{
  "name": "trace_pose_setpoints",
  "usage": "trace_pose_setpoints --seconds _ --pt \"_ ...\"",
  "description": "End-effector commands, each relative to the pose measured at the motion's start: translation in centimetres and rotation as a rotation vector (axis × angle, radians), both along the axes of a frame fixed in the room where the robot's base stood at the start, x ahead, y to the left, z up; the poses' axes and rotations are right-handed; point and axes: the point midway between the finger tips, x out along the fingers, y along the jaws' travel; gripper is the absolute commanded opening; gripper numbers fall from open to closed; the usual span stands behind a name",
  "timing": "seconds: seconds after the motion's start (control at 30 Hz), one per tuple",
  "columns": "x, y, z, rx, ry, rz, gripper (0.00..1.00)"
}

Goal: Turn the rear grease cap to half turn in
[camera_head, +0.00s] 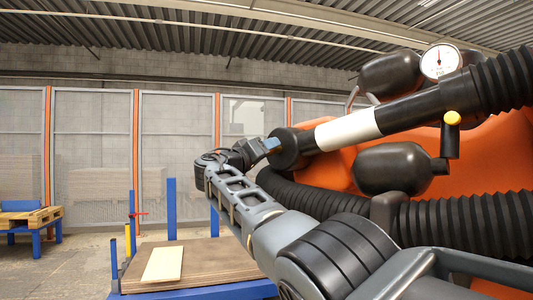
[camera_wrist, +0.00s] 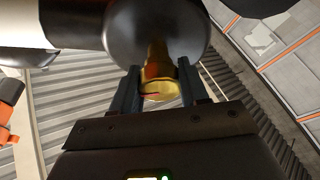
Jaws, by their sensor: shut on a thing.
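A yellow grease cap (camera_wrist: 160,90) with a dark, reddish mark on its end sits on a yellow stem below the round black end of a cylinder (camera_wrist: 155,30). My gripper (camera_wrist: 157,76) has one finger on each side of the cap and is shut on it. In the head view my gripper (camera_head: 268,146) is at the far end of the black cylinder with a white band (camera_head: 347,131); the held cap is hidden there. A second yellow cap (camera_head: 452,118) stands on a black fitting nearer to me, apart from the gripper. How far the held cap is turned I cannot tell.
A round dial gauge (camera_head: 440,61) stands above the cylinder. Black rounded tanks (camera_head: 392,168), ribbed hoses (camera_head: 465,222) and an orange body crowd the right. A blue-framed platform with a pale board (camera_head: 163,264) stands low at the left.

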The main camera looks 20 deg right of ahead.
Motion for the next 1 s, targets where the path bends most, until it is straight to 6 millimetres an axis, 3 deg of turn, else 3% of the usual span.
trace_pose_setpoints --seconds 0.77,0.8,1.0 --pt "-0.02 0.03 -0.15 0.045 -0.084 -0.001 0.14" --pt "-0.02 0.03 -0.15 0.045 -0.084 -0.001 0.48" --pt "0.0 0.02 -0.09 0.045 -0.084 -0.001 0.67"
